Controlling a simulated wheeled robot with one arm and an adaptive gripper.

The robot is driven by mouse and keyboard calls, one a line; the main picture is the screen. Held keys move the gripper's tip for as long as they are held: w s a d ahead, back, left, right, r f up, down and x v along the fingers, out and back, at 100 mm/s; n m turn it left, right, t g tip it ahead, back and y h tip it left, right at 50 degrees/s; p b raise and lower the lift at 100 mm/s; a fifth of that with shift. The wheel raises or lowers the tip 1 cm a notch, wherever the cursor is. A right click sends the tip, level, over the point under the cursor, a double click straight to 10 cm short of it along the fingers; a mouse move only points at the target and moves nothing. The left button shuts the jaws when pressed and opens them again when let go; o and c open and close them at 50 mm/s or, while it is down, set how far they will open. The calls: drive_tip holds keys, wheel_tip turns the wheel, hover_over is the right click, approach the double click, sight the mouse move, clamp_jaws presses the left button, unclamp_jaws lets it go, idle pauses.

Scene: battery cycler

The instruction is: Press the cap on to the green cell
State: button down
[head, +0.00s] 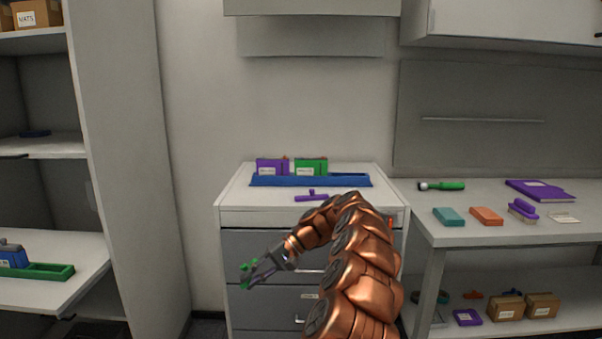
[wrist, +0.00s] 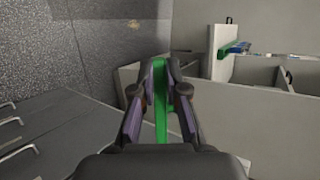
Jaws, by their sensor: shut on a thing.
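My gripper (head: 250,275) is shut on a green piece, which looks like the cap (head: 246,267), in front of the drawer cabinet and below its top. In the wrist view the cap (wrist: 161,100) shows as a long green bar between the fingers (wrist: 160,75). The green cell (head: 311,166) is a green block with a white label, standing upright in a blue tray (head: 310,181) on the cabinet top. My gripper is well apart from it, lower and to the left. The cell's lower part is hidden by the tray's front wall.
A purple cell (head: 270,167) stands left of the green one in the tray. A purple T-shaped piece (head: 312,197) lies in front of the tray. A bench (head: 470,195) at right holds several items. A shelf at left bears a green tray (head: 50,271) with a blue block (head: 14,255).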

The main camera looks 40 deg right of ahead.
drive_tip(key=w+d+r+m+t+h, duration=0.3)
drive_tip(key=d+r+m+t+h, duration=0.2)
drive_tip(key=d+r, duration=0.5)
drive_tip(key=w+d+r+m+t+h, duration=0.3)
drive_tip(key=d+r+m+t+h, duration=0.2)
drive_tip(key=d+r, duration=0.5)
drive_tip(key=w+d+r+m+t+h, duration=0.3)
drive_tip(key=d+r+m+t+h, duration=0.1)
drive_tip(key=d+r, duration=0.6)
drive_tip(key=shift+d+m+t+h, duration=0.5)
drive_tip(key=shift+d+h, duration=0.5)
drive_tip(key=shift+d, duration=0.65)
